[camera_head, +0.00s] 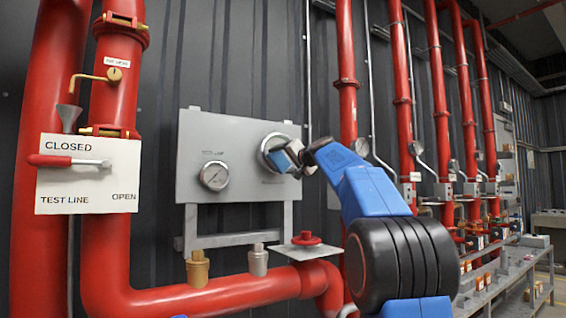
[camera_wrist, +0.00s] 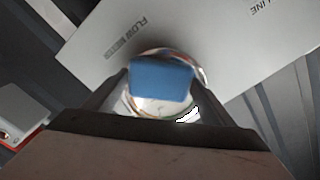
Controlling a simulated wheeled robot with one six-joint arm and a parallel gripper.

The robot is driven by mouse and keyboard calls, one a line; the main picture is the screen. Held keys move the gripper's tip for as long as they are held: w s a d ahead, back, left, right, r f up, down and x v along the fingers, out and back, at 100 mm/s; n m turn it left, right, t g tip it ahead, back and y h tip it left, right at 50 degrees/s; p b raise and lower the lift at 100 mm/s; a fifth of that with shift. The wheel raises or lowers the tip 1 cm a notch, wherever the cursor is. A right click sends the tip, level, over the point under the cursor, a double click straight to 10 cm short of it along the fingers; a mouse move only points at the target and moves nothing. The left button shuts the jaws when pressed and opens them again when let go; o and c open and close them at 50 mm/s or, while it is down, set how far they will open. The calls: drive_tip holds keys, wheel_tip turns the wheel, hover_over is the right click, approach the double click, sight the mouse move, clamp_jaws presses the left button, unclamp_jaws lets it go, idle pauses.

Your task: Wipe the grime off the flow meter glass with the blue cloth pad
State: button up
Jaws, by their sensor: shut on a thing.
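The flow meter (camera_head: 268,150) is a round glass dial with a metal rim at the right of the grey panel. My gripper (camera_head: 296,156) is right in front of it, shut on the blue cloth pad (camera_head: 282,158). In the wrist view the blue pad (camera_wrist: 162,78) is between the fingers and covers the middle of the flow meter (camera_wrist: 150,106). Part of the white dial shows below the pad. I cannot tell whether the pad touches the glass. Any grime is hidden or too small to make out.
A second gauge (camera_head: 214,175) is left of the flow meter on the grey panel (camera_head: 195,140). A red vertical pipe (camera_head: 346,75) stands close behind my arm. A test line lever (camera_head: 65,161) is at far left.

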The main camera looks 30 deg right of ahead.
sight(289, 161)
drive_tip(key=shift+w, duration=0.65)
drive_tip(key=shift+d, duration=2)
drive_tip(key=shift+w+a, duration=0.1)
drive_tip(key=shift+a, duration=0.05)
drive_tip(key=shift+w+a+f, duration=0.1)
drive_tip(key=shift+a, duration=1.75)
drive_tip(key=shift+s+a, duration=0.1)
drive_tip(key=shift+s, duration=0.9)
drive_tip(key=shift+s+d, duration=0.2)
drive_tip(key=shift+s, duration=1.8)
